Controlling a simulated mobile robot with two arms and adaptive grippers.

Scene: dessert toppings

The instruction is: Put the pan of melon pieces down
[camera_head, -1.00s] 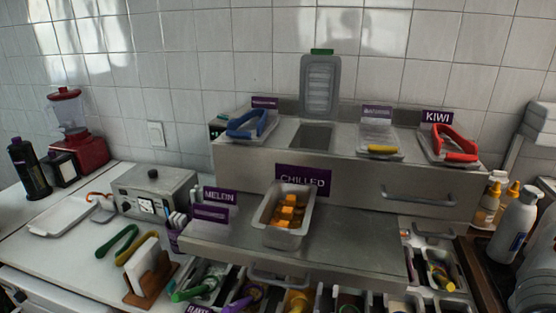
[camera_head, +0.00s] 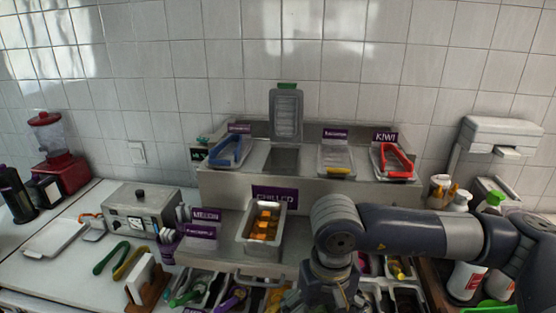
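The pan of melon pieces (camera_head: 246,244) is a steel pan with orange cubes in it. It stands on the lower steel ledge, in front of the purple CHILLED sign (camera_head: 272,194). My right arm comes in from the right, and its gripper (camera_head: 331,290) hangs at the bottom edge, to the right of the pan and apart from it. Its fingertips are not clearly visible. An open rectangular well (camera_head: 284,159) shows in the upper counter, with a clear lid (camera_head: 286,114) standing up behind it. My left gripper is not in view.
Lidded wells with a blue handle (camera_head: 231,150), a yellow handle (camera_head: 340,170) and a red handle (camera_head: 394,161) flank the open well. A MELON sign (camera_head: 206,215) stands left of the pan. Topping bins with coloured tongs (camera_head: 188,291) lie below the ledge.

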